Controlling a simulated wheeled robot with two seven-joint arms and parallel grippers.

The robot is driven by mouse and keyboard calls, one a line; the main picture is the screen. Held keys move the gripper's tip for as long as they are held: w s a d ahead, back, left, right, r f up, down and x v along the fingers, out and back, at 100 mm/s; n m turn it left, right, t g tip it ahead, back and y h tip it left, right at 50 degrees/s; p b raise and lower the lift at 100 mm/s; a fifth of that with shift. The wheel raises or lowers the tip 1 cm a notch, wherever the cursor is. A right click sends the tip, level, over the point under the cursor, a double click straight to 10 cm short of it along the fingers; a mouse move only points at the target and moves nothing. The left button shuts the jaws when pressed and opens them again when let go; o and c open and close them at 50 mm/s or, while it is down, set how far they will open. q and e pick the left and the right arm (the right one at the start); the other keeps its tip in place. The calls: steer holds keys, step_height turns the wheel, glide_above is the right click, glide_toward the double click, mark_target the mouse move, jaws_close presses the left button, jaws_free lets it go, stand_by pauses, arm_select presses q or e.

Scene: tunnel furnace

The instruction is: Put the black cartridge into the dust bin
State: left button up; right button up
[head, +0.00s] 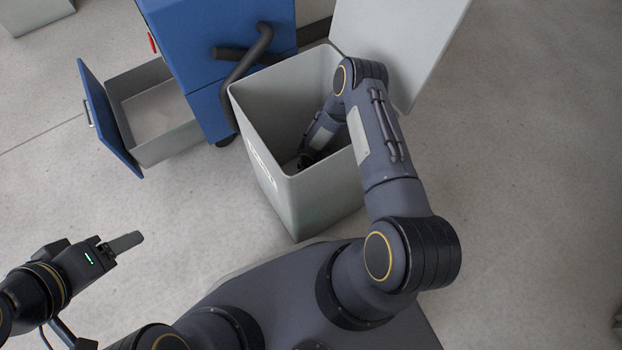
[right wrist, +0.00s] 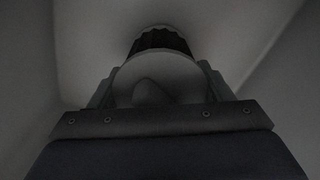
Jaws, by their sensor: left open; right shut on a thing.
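The grey dust bin (head: 310,200) stands open in the middle of the head view. My right arm reaches down into it, and the right gripper shows only as a dark shape low inside. In the right wrist view my right gripper (right wrist: 157,85) is shut on the black cartridge (right wrist: 160,42), seen end-on with a pale round face and a dark ribbed edge. The bin's walls surround it in dim light; whether the cartridge touches the bottom cannot be told. My left gripper (head: 125,243) is open and empty at the lower left, over the floor.
The bin's lid (head: 400,45) is raised behind my right arm. A blue cabinet (head: 215,50) on casters with a dark bent handle stands close behind the bin. Its drawer (head: 165,145) is pulled out to the left.

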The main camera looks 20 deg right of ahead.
steer(key=o, duration=1.1)
steer(key=shift+o, duration=0.2)
